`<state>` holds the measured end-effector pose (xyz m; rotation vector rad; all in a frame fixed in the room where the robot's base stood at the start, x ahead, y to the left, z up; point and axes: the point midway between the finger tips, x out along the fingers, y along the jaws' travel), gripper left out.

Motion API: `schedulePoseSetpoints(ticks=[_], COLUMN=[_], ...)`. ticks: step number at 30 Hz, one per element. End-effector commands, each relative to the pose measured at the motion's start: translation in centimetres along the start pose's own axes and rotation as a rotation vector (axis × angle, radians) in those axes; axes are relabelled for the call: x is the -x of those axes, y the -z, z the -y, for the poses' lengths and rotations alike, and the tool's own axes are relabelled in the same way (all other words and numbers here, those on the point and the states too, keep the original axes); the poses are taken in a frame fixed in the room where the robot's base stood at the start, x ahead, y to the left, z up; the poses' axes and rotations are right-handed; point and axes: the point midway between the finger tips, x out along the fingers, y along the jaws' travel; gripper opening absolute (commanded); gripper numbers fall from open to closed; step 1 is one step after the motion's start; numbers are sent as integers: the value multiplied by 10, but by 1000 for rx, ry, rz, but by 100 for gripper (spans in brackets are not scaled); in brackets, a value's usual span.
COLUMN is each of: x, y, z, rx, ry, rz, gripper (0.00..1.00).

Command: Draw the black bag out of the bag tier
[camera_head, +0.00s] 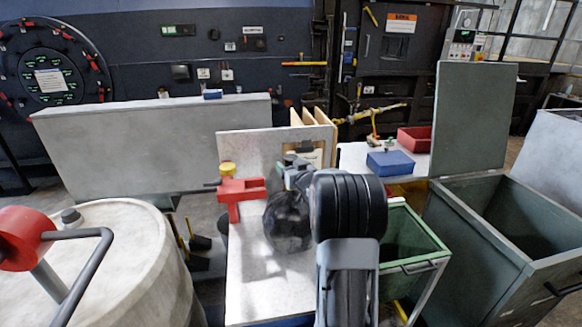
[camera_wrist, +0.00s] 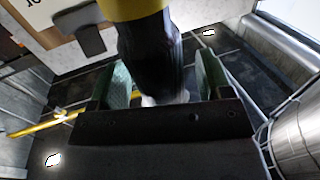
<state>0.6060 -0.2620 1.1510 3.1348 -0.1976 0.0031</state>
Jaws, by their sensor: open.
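The black bag (camera_head: 288,222) is a dark, glossy, rounded bundle at the right end of the red bag tier (camera_head: 238,188), above the pale grey worktop. My gripper (camera_head: 297,178) is at the top of the bag, partly hidden by my wrist. In the wrist view the two green-padded fingers (camera_wrist: 163,62) stand apart. A dark, narrow part of what looks like the bag (camera_wrist: 150,48) lies between them, with a gap on the right. A yellow part (camera_wrist: 132,8) crosses the top of that view; I cannot tell whether it belongs to the tier. Any finger contact is unclear.
A clipboard (camera_head: 308,155) is fixed on the upright panel behind. A green open bin (camera_head: 405,245) and a larger lidded bin (camera_head: 500,230) stand right. A pale drum (camera_head: 120,255) stands left. A blue box (camera_head: 390,163) and a red tray (camera_head: 414,139) sit farther back.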

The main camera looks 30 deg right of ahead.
Motion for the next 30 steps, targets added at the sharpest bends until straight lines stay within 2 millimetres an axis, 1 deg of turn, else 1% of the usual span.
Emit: schedulePoseSetpoints(ticks=[6,8,10,14,21,27,30], x=[2,6,15,39,89,120,129], y=[-3,-3,-3,-3,-2,-1,0], z=[0,0,0,-1,-1,-1,0], rx=[-1,-1,0,1,1,1,0], ry=[-1,-1,-1,-3,-3,-3,-1], rz=[6,5,3,2,0,0,0], gripper=[73,73,73,73,73,73,73])
